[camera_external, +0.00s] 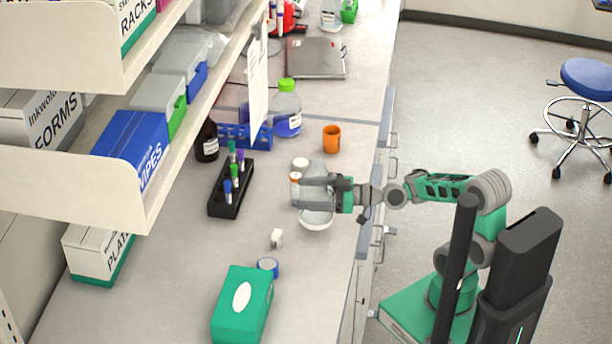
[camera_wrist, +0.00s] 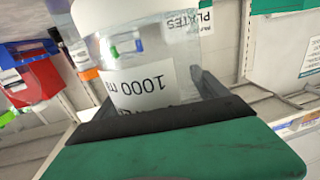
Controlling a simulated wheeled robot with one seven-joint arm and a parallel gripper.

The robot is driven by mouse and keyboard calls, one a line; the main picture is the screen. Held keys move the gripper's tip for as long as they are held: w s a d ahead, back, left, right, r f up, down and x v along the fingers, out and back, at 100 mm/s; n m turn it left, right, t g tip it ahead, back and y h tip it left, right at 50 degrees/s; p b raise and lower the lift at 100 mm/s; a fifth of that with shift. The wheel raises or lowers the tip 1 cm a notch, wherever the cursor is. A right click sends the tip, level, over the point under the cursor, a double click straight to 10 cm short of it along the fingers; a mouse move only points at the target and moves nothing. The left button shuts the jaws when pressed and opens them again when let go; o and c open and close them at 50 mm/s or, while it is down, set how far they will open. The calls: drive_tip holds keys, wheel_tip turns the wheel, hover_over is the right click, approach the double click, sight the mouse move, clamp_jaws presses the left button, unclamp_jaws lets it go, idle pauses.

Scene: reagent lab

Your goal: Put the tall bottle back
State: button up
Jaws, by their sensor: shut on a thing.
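A clear bottle (camera_wrist: 140,65) with a white end (camera_wrist: 120,12) fills the top of the wrist view. Its label reads about "1000 m" and appears upside down there. My gripper (camera_external: 318,191) is shut on this bottle above the bench, near its right edge. In the external view my fingers hide much of the bottle. A white round shape (camera_external: 316,221) shows just below the fingers. I cannot tell whether it belongs to the bottle. A small orange-topped container (camera_external: 295,188) is at the fingertips, and a white cap (camera_external: 301,163) shows just behind them.
An orange cup (camera_external: 331,139) stands behind my gripper. A black tube rack (camera_external: 231,190), a blue rack (camera_external: 245,136) and a green-capped bottle (camera_external: 287,108) are to the left and back. A green tissue box (camera_external: 242,304) is in front. Shelves overhang the left side.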

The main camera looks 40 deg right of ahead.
drive_tip(key=shift+f, duration=1.85)
drive_tip(key=shift+f+b, duration=0.1)
drive_tip(key=shift+b, duration=0.2)
drive_tip(key=shift+f, duration=0.1)
drive_tip(key=o, duration=1.6)
drive_tip(key=shift+d, duration=0.2)
drive_tip(key=b+v, duration=0.1)
drive_tip(key=v, duration=0.5)
drive_tip(key=shift+s+d, duration=0.2)
drive_tip(key=shift+d, duration=0.05)
drive_tip(key=shift+s+d, duration=0.2)
drive_tip(key=shift+s, duration=0.1)
